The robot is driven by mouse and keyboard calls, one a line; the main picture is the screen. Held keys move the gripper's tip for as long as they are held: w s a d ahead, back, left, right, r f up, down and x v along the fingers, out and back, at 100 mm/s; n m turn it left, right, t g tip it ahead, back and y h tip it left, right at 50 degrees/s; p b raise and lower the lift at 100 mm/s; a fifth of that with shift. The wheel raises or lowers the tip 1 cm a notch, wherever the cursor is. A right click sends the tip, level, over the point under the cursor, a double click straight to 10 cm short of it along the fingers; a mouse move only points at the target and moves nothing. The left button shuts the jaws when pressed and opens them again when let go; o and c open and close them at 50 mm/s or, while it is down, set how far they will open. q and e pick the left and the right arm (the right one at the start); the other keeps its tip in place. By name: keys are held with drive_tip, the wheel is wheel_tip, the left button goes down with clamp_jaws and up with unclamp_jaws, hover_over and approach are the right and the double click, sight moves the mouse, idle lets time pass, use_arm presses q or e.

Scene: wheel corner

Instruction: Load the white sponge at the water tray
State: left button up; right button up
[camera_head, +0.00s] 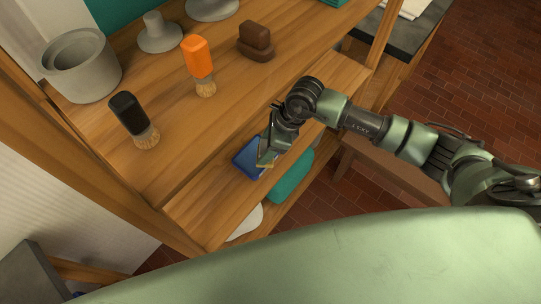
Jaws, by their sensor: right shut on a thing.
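My right gripper (269,152) reaches in from the right and points down at the lower shelf. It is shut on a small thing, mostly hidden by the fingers. Only a yellowish sliver (265,165) shows at the fingertips, and I cannot tell whether it is the white sponge. A blue, flat, tray-like thing (245,160) lies on the lower shelf, directly below and left of the fingers and partly covered by them. I cannot tell whether it is the water tray, or whether the fingers touch it. My left gripper is not in view.
On the upper board stand a grey pot (82,65), a black-handled brush (132,118), an orange-handled brush (198,65) and a brown block (256,42). A teal thing (291,178) and a white rounded thing (246,222) sit lower. The shelf's front left stretch is clear.

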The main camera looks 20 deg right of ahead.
drive_tip(key=w+a+r+n, duration=0.2)
drive_tip(key=w+r, duration=0.1)
drive_tip(key=r, duration=0.1)
drive_tip(key=shift+g, duration=0.3)
drive_tip(key=shift+w+a+f+b, duration=0.1)
drive_tip(key=shift+w+f+b, duration=0.05)
drive_tip(key=shift+f+b, duration=0.95)
drive_tip(key=shift+w+a+f+b, duration=0.15)
drive_tip(key=shift+f+b, duration=0.5)
drive_tip(key=shift+f, duration=0.8)
drive_tip(key=shift+s+d+f, duration=0.1)
drive_tip(key=shift+d+f, duration=0.1)
drive_tip(key=shift+f, duration=0.4)
drive_tip(key=shift+s, duration=0.1)
drive_tip(key=shift+f+b, duration=0.55)
drive_tip(key=shift+b, duration=0.15)
drive_tip(key=shift+s+f, duration=0.1)
